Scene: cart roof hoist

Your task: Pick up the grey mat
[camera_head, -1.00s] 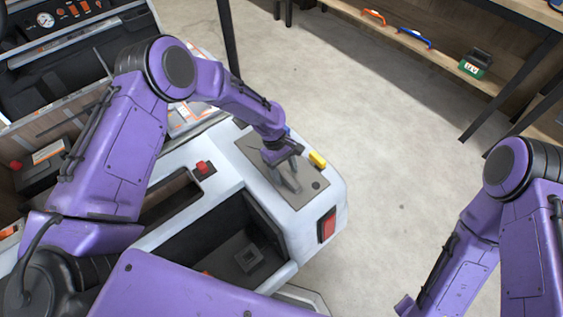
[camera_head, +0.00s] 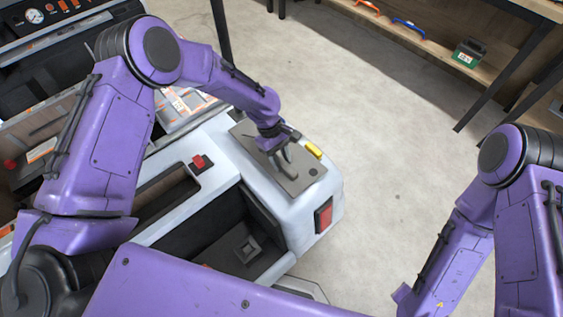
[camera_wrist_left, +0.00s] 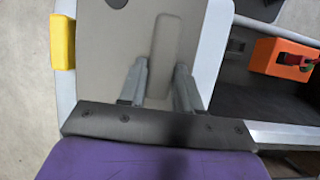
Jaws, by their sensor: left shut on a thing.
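The grey mat (camera_head: 298,183) is a flat rectangular plate over the white corner of the cart, with a dark round spot near its right end. My left gripper (camera_head: 283,160) is over its middle, fingers pointing down. In the left wrist view the mat (camera_wrist_left: 120,55) has a raised strip (camera_wrist_left: 166,45) along it. The two fingers of my left gripper (camera_wrist_left: 160,82) stand on either side of this strip and are shut on it. I cannot tell whether the mat is clear of the cart surface. My right gripper is out of view.
The white cart (camera_head: 215,130) has an open dark compartment, a red button (camera_head: 199,161), a yellow block (camera_head: 314,150) beside the mat and a red light (camera_head: 323,214). An orange box (camera_wrist_left: 285,58) shows in the wrist view. Bare floor lies right of the cart; a shelf stands beyond.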

